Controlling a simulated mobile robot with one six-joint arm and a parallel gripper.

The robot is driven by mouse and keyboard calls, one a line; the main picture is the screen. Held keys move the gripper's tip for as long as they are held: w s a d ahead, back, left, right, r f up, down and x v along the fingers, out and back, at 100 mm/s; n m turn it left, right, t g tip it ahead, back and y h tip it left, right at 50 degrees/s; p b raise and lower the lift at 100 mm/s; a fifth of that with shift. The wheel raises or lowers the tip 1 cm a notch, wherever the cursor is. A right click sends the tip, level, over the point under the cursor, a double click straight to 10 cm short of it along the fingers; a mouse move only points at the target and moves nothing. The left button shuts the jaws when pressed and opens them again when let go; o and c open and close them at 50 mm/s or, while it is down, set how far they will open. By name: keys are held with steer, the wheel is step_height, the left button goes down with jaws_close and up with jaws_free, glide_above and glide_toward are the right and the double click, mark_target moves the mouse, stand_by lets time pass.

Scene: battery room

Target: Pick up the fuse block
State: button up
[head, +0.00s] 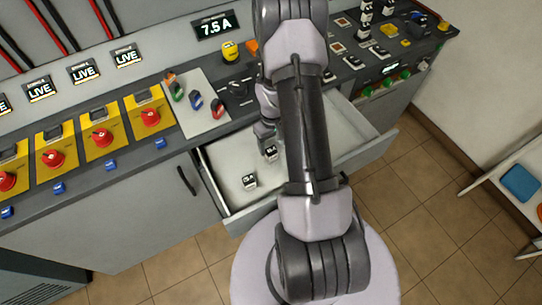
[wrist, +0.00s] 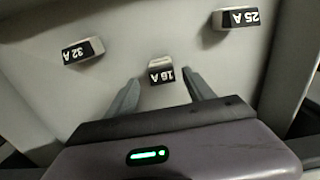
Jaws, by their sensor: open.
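Fuse blocks lie in the open drawer (head: 225,155). In the wrist view, a white block with a black "16 A" label (wrist: 161,70) lies ahead of my gripper (wrist: 160,78), between the lines of its two fingers. The fingers are apart and hold nothing; whether they reach down around the block is unclear. A "32 A" block (wrist: 83,51) lies to the left and a "25 A" block (wrist: 236,18) to the upper right. The head view shows one block (head: 249,181) near the drawer front and another (head: 271,152) beside my arm, which hides part of the drawer.
Drawer walls (wrist: 290,60) rise close by on the right in the wrist view. Above the drawer is a sloped panel with red rotary switches (head: 102,137), coloured plugs (head: 196,100) and a "7.5 A" display (head: 213,27). A white table (head: 500,178) stands at the right.

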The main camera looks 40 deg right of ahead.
mark_target(271, 149)
step_height(271, 149, down, 4)
steer(key=shift+a+f+b, duration=0.1)
steer(key=shift+a+b, duration=0.05)
steer(key=shift+b, duration=0.5)
steer(key=shift+c, duration=0.9)
jaws_close()
